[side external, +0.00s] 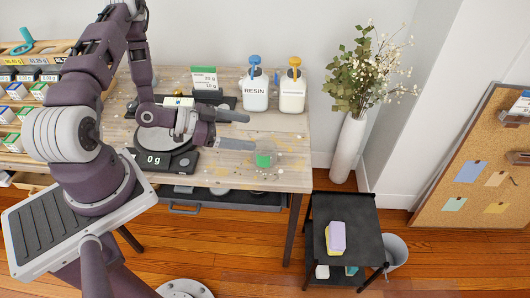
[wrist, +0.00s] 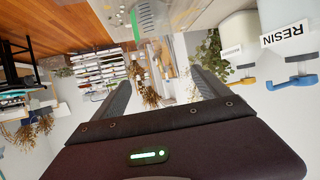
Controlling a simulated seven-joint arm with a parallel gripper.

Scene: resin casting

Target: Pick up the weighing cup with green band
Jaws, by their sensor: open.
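The weighing cup with green band (side external: 263,160) stands near the right front corner of the workbench. It looks clear, with a green patch on its side. In the wrist view a clear cup with green markings (wrist: 146,18) shows at the top edge, partly cut off. My gripper (side external: 249,131) is open and empty, held sideways, with its two fingers pointing right, just behind and left of the cup. The fingers also show in the wrist view (wrist: 160,88), apart, with nothing between them.
A scale (side external: 153,161) reading 0 g stands left of the cup. A RESIN bottle (side external: 255,92) and a second pump bottle (side external: 292,92) stand behind. The workbench (side external: 292,150) ends just right of the cup. A black cart (side external: 352,212) stands beyond that edge.

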